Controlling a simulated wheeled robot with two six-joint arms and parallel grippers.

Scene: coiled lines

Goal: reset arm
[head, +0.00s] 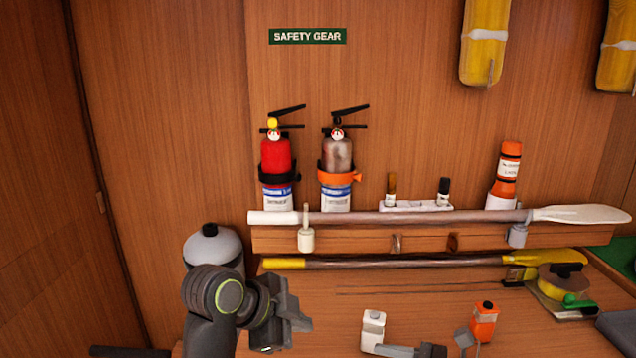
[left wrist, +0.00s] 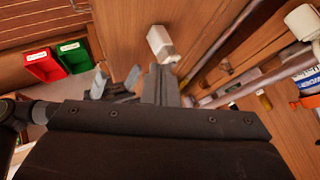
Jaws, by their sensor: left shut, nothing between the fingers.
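My left gripper (head: 292,318) is low in the head view, left of the white bottle, above the wooden bench. Its dark fingers are together with nothing between them. In the left wrist view its fingers (left wrist: 160,85) point toward the white bottle (left wrist: 160,44), apart from it. My right gripper (head: 436,346) shows only in part at the bottom edge of the head view, with its grey fingers apart. It also shows left of my left fingers in the left wrist view (left wrist: 115,82). Most of my right arm is out of the head view.
A white bottle (head: 373,328) and an orange bottle (head: 485,322) stand on the bench. A grey paddle (head: 400,217) lies along the shelf, with a yellow-ended paddle (head: 400,262) below. Two extinguishers, red (head: 275,155) and grey-brown (head: 338,156), stand behind. A grey cylinder (head: 214,246) is behind my left arm.

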